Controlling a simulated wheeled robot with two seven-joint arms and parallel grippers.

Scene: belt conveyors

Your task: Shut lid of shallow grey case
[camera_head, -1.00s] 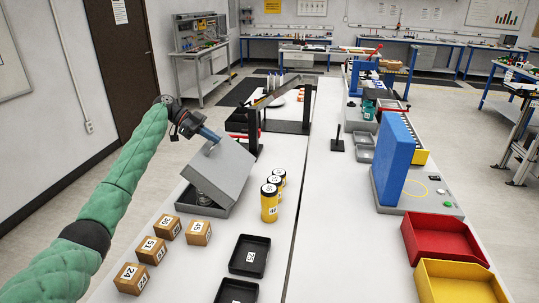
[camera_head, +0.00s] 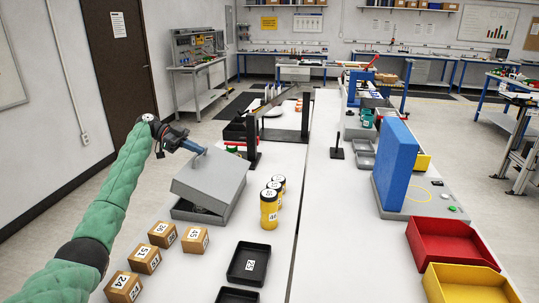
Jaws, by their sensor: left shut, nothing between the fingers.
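The shallow grey case (camera_head: 188,212) stands on the white table, left of the yellow canisters. Its grey lid (camera_head: 210,178) is tilted partly open over the base, with a gap at the near left side. Inside the gap a small round grey item shows, mostly hidden. My left gripper (camera_head: 200,151) is at the lid's upper far edge, its blue-grey fingers shut with nothing between them; they appear to touch the lid or lie just above it. My right gripper is not in view.
Yellow canisters with black caps (camera_head: 268,212) stand close right of the case. Several numbered wooden boxes (camera_head: 162,234) lie in front, with black trays (camera_head: 248,263) to their right. A dark metal frame (camera_head: 290,136) stands behind. Red (camera_head: 452,243) and yellow bins are at right.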

